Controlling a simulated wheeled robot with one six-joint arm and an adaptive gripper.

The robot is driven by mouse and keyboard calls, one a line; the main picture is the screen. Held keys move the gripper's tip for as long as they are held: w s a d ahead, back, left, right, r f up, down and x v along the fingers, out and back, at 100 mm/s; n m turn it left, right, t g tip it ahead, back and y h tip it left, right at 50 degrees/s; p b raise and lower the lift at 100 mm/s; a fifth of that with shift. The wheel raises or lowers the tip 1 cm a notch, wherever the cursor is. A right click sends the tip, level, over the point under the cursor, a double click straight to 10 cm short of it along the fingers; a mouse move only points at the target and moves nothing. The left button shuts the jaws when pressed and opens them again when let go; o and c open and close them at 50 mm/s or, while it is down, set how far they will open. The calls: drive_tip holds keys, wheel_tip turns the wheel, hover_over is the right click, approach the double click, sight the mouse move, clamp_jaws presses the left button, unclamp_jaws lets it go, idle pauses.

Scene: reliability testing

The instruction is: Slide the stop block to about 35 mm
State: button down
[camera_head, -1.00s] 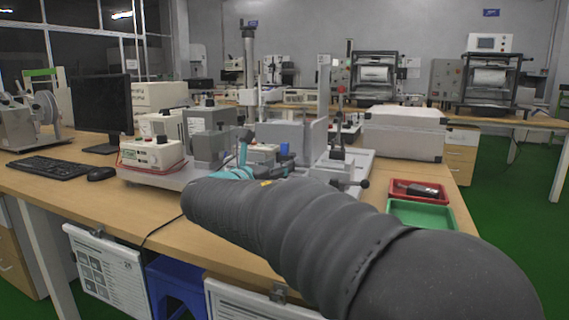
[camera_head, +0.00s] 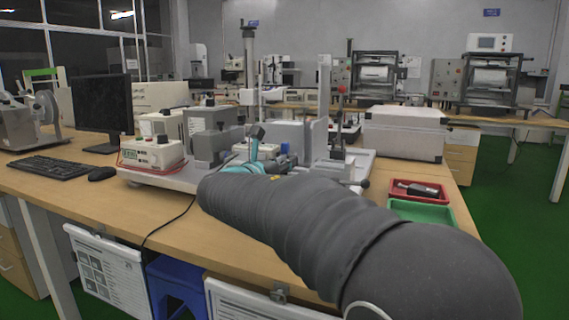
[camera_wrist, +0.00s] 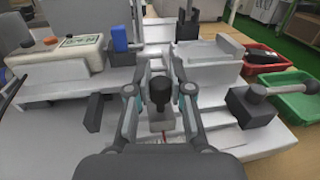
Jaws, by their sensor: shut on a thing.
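In the wrist view, my gripper (camera_wrist: 160,72) has its two fingers on either side of a small grey block, the stop block (camera_wrist: 160,122), with a black knob (camera_wrist: 160,90) on top. It is shut on this block; the contact faces are hard to make out. The block sits low over the pale stepped bed of the fixture (camera_wrist: 158,55). Any scale marks are too small to read. In the head view my arm hides the block, and only a teal and dark part of my gripper shows above the sleeve.
A control box with buttons (camera_wrist: 68,55) and a blue block (camera_wrist: 120,38) stand left. A black clamp with a lever (camera_wrist: 255,105) is close on the right. Red (camera_head: 418,190) and green (camera_head: 424,213) trays lie beyond it. A monitor (camera_head: 104,104) stands far left.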

drive_tip(key=shift+w+a+r+p, duration=0.15)
drive_tip(key=shift+w+a+p, duration=0.1)
drive_tip(key=shift+a+p, duration=0.55)
drive_tip(key=shift+w+a, duration=0.15)
drive_tip(key=shift+a, duration=0.15)
drive_tip(key=c, duration=1)
unclamp_jaws()
